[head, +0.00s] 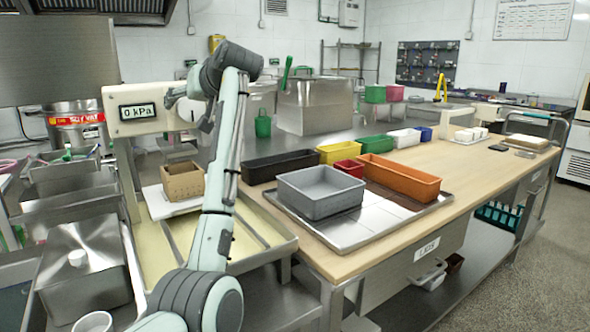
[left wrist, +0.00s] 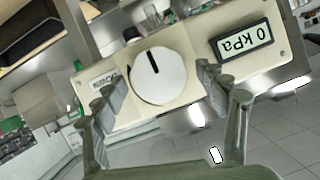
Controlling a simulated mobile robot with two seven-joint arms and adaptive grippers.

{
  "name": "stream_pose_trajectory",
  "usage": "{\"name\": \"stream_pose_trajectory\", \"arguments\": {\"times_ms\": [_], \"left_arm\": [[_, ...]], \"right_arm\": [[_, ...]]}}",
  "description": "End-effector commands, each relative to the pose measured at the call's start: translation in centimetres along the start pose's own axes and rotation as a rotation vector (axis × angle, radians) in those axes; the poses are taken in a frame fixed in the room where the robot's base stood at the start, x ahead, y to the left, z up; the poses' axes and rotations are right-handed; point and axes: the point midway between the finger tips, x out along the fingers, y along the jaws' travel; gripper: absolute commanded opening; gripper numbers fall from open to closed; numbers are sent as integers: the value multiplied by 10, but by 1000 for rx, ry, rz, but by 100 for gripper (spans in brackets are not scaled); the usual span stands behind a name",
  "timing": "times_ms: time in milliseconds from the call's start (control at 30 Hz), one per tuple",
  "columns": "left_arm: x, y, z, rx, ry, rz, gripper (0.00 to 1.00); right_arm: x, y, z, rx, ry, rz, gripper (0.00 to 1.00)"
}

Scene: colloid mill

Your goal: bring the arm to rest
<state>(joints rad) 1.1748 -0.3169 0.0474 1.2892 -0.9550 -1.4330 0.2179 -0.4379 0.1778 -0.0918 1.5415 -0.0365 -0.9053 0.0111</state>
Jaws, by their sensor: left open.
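My left arm comes up from the bottom of the head view and bends over at the top. My left gripper (head: 188,110) hangs in front of the cream control panel (head: 120,128) with its 0 kPa display (head: 138,111). In the left wrist view the left gripper (left wrist: 160,98) is open and empty. Its two fingers stand on either side of a round white knob (left wrist: 158,77) with a black pointer line, apart from it. The panel's display (left wrist: 245,42) shows at the right there, upside down. My right gripper is not in view.
A cardboard box (head: 183,182) stands on a white plate beside my arm. A grey bin (head: 320,192) sits on a metal tray on the wooden table (head: 470,172). A steel pot (head: 76,122) and a lidded steel container (head: 84,265) are at the left.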

Motion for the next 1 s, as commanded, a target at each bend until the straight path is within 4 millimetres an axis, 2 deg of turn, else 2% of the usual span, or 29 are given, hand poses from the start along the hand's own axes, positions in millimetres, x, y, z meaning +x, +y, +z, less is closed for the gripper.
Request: {"name": "stream_pose_trajectory", "arguments": {"times_ms": [200, 300, 533, 800, 1000], "left_arm": [[2, 4, 4, 476, -4, -200, 73], [3, 6, 5, 659, -3, -276, 73], [4, 8, 10, 962, -3, -401, 73], [6, 9, 12, 1347, -3, -560, 73], [5, 9, 11, 1505, -3, -624, 73]], "right_arm": [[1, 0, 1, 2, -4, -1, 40], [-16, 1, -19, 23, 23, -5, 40], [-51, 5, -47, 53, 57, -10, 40], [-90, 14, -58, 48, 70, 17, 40], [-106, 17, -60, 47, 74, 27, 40]]}}
